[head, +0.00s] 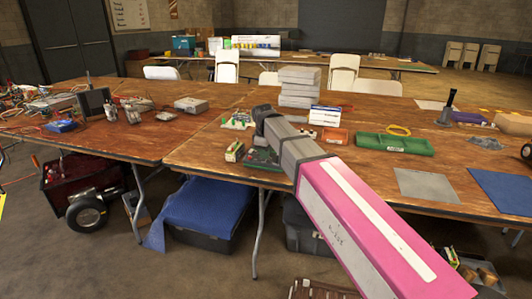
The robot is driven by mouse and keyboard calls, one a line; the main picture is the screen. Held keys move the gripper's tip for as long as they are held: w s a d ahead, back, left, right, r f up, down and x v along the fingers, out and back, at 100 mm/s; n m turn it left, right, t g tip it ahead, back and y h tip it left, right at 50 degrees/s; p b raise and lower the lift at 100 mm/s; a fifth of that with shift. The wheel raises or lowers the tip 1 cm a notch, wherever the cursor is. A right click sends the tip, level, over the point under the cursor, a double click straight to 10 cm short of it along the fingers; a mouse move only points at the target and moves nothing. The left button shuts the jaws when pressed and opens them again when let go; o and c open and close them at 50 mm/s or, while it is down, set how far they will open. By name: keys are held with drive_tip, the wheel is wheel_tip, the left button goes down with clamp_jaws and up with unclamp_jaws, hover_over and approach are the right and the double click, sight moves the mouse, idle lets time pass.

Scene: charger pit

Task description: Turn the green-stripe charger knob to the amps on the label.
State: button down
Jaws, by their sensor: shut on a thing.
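My arm, pink and grey, reaches from the lower right over the front edge of the wooden table (190,136). Its dark far end is above the table, and the jaws and anything between them are hidden behind it. A dark green item (262,157) lies at the table's front edge, partly covered by my arm. I cannot make out a charger knob, a green stripe on a charger, or an amps label.
A grey stack of boxes (299,87) stands behind the arm's end. An orange tray (335,135) and a green tray (395,144) lie to the right. A grey mat (425,185) and blue mat (505,190) lie at the front right.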

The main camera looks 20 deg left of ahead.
sight(264, 160)
drive_tip(key=shift+m, duration=0.3)
drive_tip(key=m, duration=0.5)
drive_tip(key=shift+m, duration=0.3)
drive_tip(key=m, duration=0.5)
drive_tip(key=shift+m, duration=0.4)
drive_tip(key=c, duration=1)
unclamp_jaws()
drive_tip(key=shift+r, duration=0.1)
drive_tip(key=r, duration=0.3)
drive_tip(key=s+r, duration=0.1)
drive_tip(key=r, duration=0.3)
drive_tip(key=s+r, duration=0.1)
drive_tip(key=r, duration=0.2)
drive_tip(key=shift+a+r, duration=0.1)
drive_tip(key=shift+r, duration=0.15)
